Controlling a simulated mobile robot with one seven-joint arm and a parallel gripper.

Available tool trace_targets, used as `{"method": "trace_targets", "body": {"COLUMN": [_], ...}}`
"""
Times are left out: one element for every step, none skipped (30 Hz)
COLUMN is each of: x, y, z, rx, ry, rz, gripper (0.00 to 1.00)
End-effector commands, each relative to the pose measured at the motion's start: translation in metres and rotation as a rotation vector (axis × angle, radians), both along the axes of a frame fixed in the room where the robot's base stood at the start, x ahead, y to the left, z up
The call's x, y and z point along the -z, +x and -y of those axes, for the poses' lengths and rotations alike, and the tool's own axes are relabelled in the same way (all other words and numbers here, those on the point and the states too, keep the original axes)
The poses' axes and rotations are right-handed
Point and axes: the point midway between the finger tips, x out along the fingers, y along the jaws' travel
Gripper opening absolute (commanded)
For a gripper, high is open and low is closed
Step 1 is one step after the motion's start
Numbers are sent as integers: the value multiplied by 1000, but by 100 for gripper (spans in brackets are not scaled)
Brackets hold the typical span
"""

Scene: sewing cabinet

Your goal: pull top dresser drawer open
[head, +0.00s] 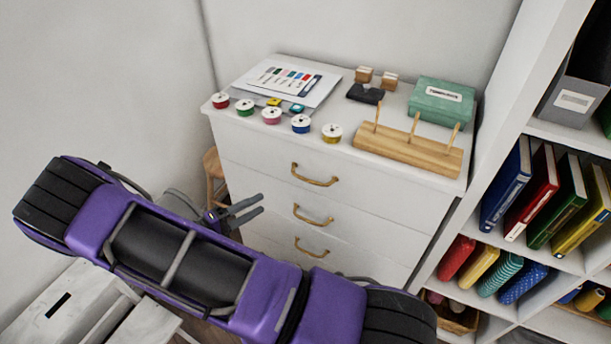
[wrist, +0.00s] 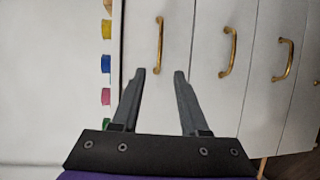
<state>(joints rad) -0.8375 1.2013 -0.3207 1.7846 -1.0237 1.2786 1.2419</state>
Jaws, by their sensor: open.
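The white dresser (head: 400,205) stands against the wall in the head view, with its drawers shut. The top drawer (head: 255,150) has a brass handle (head: 314,176). In the wrist view the dresser is turned sideways, and the top drawer's handle (wrist: 159,45) is the leftmost of the handles, beyond my fingertips. My gripper (head: 262,205) is in front of the dresser, left of the handles in the head view. In the wrist view my gripper (wrist: 158,75) is open and empty, its fingers apart from the handle.
Thread spools (head: 301,123), a green box (head: 442,103) and a wooden peg rack (head: 408,150) stand on the dresser top. A bookshelf (head: 560,140) stands close on the right. A wooden stool (head: 213,175) is at the dresser's left.

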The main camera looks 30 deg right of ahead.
Motion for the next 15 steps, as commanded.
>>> {"method": "trace_targets", "body": {"x": [2, 2, 3, 3, 3, 4, 4, 5, 6, 7, 7, 8, 9, 9, 11], "y": [1, 1, 2, 3, 4, 6, 7, 9, 11, 13, 14, 17, 19, 21, 22], "z": [2, 4, 8, 11, 16, 23, 28, 34, 43, 49, 55, 64, 70, 77, 85], "rx": [-8, -10, -10, -10, -9, -8, -8, -7, -7, -6, -6, -6, -6, -6, -6], "ry": [-6, -9, -10, -10, -10, -9, -10, -10, -10, -9, -9, -9, -9, -10, -8], "rz": [-6, -7, -7, -7, -6, -6, -6, -7, -7, -7, -6, -6, -6, -6, -7], "gripper": [44, 44, 44, 44, 44, 44, 44, 44, 44, 44, 44, 44, 44, 44, 44]}}
